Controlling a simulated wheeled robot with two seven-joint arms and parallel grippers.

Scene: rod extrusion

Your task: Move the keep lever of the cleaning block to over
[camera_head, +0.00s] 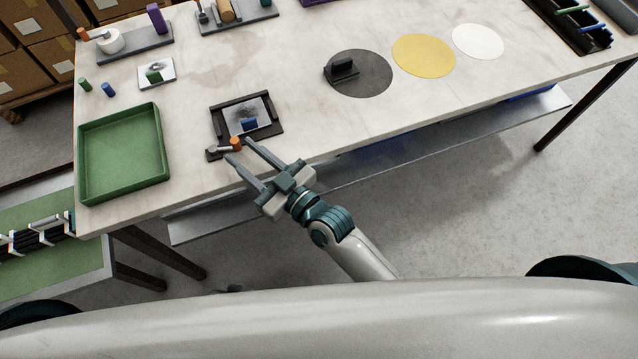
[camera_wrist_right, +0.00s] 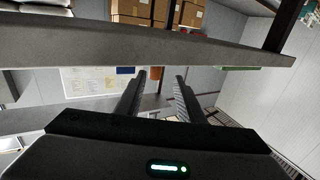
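A dark block with a raised frame (camera_head: 275,128) lies near the front edge of the table; I take it to be the cleaning block. It holds a pale card with a dark smudge (camera_head: 235,113) and a small blue piece (camera_head: 249,125). At its front left corner is a grey lever (camera_head: 222,148) with an orange knob (camera_head: 236,143), the knob pointing right. My right gripper (camera_head: 239,149) is open, its fingertips close around the knob end; contact cannot be told. In the right wrist view the open fingers (camera_wrist_right: 160,76) show with nothing clearly between them. My left gripper is not in view.
A green tray (camera_head: 122,155) stands left on the table (camera_head: 200,187). Grey (camera_head: 375,80), yellow (camera_head: 424,55) and white (camera_head: 478,41) discs lie to the right, a dark block (camera_head: 342,68) on the grey one. The table edge (camera_wrist_right: 150,45) crosses the wrist view.

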